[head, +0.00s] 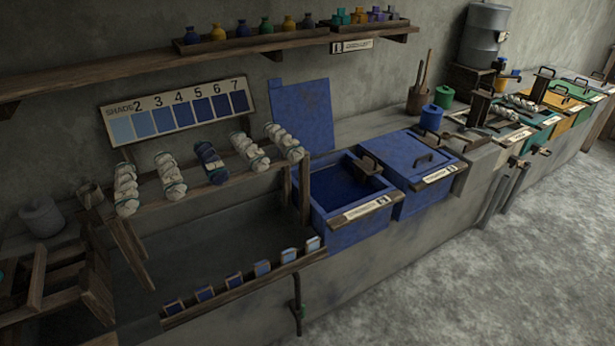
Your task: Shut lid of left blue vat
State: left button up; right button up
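The left blue vat (338,232) stands open, and its dark blue inside shows. Its blue lid (302,112) stands raised, nearly upright, at the back of the vat near the wall. A small brown block-like piece (370,165) sits at the vat's right inner edge; I cannot tell what it is. The right blue vat (425,200) stands beside it with its flat lid (405,155) shut and a dark handle on top. Neither of my grippers shows in this view.
A rack of white and blue skeins (210,163) and a shade board (178,110) stand left of the vats. A shelf with small jars (240,45) runs above. More vats (500,130) line the right. The grey floor (480,280) in front is clear.

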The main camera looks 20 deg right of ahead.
aim_at(305, 110)
jog(key=l+u, duration=0.2)
jog(key=u, duration=0.2)
jog(key=i+l+u, duration=0.1)
jog(key=u, duration=0.3)
jog(key=l+u, duration=0.15)
jog(key=l, duration=0.35)
jog(key=l+u, duration=0.15)
jog(key=l, duration=0.35)
jog(key=k+l+u, duration=0.15)
jog(key=l, duration=0.35)
jog(key=l+u, duration=0.15)
jog(key=l, duration=0.4)
jog(key=k+l+u, duration=0.1)
jog(key=l, duration=0.35)
jog(key=k, duration=0.1)
